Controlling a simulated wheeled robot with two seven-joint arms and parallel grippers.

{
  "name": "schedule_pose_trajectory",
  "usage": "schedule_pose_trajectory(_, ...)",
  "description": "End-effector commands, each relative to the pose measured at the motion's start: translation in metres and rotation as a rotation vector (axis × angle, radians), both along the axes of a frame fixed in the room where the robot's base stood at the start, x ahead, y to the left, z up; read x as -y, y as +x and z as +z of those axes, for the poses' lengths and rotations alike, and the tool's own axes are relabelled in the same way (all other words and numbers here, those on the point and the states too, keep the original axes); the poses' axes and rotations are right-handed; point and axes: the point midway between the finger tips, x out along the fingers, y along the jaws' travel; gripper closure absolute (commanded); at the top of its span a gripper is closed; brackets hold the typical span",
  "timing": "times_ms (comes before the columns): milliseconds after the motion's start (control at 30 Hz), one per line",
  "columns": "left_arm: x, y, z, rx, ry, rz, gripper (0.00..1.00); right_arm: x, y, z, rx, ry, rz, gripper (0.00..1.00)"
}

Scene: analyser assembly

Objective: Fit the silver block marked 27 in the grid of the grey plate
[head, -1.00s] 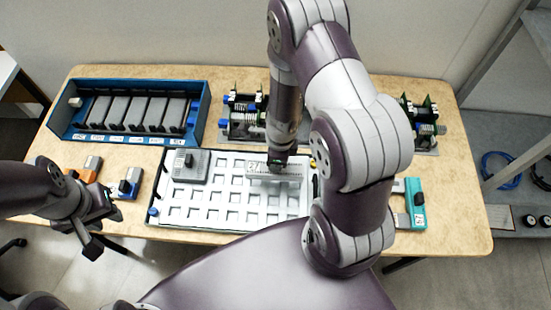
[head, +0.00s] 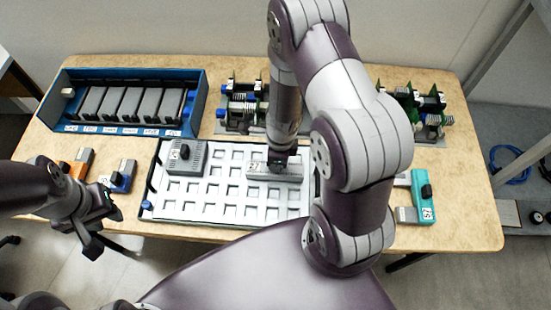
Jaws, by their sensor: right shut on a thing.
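The grey plate (head: 215,207) lies on the table with a grid of square openings. The silver block (head: 292,172) is at the right part of its grid, lying lengthwise left to right. My right gripper (head: 278,165) comes down from above and is shut on it. The block looks level and at or very close to the plate; whether it is fully seated cannot be told.
A dark grey block (head: 187,158) sits in the plate's back left. Behind stands a blue rack (head: 200,103) with several grey modules. Orange (head: 78,163) and blue (head: 123,177) blocks lie left, a teal one (head: 422,197) right. Circuit-board assemblies (head: 240,100) stand at the back. My right arm hides the plate's right side.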

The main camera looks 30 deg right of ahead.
Motion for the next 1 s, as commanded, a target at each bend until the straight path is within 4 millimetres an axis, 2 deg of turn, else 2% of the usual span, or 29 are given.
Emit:
schedule_pose_trajectory(867,0.0000,0.0000,-0.0050,0.000,0.000,0.000,0.66,0.0000,0.0002,-0.0052,0.001,-0.001,0.000,1.00)
schedule_pose_trajectory(900,0.0000,0.0000,-0.0050,0.000,0.000,0.000,0.66,0.0000,0.0003,-0.0051,0.001,-0.001,0.000,0.75)
schedule_pose_trajectory(967,0.0000,0.0000,-0.0049,0.000,0.000,0.000,0.66,0.0000,0.0003,-0.0051,0.001,-0.001,0.000,0.55)
schedule_pose_trajectory(1000,0.0000,0.0000,-0.0049,0.000,0.000,0.000,0.66,0.0000,0.0003,-0.0051,0.001,-0.001,0.000,0.52)
